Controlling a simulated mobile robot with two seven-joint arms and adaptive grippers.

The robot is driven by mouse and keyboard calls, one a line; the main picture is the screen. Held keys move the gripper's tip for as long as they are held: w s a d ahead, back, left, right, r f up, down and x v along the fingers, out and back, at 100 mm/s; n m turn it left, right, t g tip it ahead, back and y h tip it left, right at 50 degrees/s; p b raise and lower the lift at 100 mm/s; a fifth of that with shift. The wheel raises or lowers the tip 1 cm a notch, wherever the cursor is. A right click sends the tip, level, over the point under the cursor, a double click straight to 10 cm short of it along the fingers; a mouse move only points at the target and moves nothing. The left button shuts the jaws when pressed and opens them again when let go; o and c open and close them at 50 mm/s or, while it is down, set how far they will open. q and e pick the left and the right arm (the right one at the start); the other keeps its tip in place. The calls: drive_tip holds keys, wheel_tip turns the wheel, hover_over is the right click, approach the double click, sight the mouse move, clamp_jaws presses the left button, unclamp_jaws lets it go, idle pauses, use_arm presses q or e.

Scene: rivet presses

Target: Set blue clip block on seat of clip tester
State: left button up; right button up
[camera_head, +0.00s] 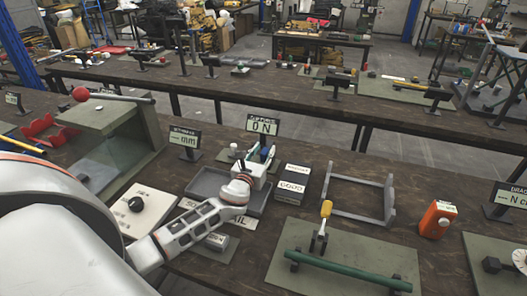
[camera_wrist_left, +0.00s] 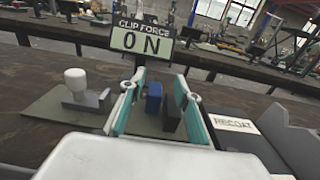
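The blue clip block (camera_wrist_left: 153,97) stands upright between my left gripper's teal fingers in the left wrist view, beside a dark upright piece (camera_wrist_left: 171,114). In the head view it is a small blue patch (camera_head: 264,152), mostly hidden. My left gripper (camera_wrist_left: 158,105) has its fingers apart, with visible gaps around the block; in the head view the gripper (camera_head: 260,158) is over the tester. The clip tester has an olive base plate (camera_wrist_left: 45,115), a white knob (camera_wrist_left: 76,80) on a grey mount, and a display (camera_wrist_left: 142,38) reading 0 N. Contact under the block is hidden. My right gripper is out of view.
A grey tray (camera_head: 204,184) lies left of the gripper and a labelled dark box (camera_head: 292,186) right of it. A grey frame (camera_head: 350,181), an orange device (camera_head: 437,219) and a plate with a green bar (camera_head: 345,270) are further right. Bench shows bare between them.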

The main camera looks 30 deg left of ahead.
use_arm(q)
drive_tip(key=shift+p, duration=0.55)
drive_tip(key=p+v, duration=0.1)
drive_tip(key=v, duration=0.4)
drive_tip(key=shift+s+r, duration=0.1)
drive_tip(key=shift+s, duration=0.1)
drive_tip(key=v, duration=0.5)
drive_tip(key=shift+s+d+r, duration=0.1)
drive_tip(key=shift+s, duration=0.15)
drive_tip(key=shift+s+d+r, duration=0.1)
drive_tip(key=shift+s, duration=0.45)
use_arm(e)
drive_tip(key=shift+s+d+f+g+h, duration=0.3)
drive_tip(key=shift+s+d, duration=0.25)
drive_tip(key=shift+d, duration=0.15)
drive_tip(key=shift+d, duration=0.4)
use_arm(q)
drive_tip(key=shift+d, duration=0.15)
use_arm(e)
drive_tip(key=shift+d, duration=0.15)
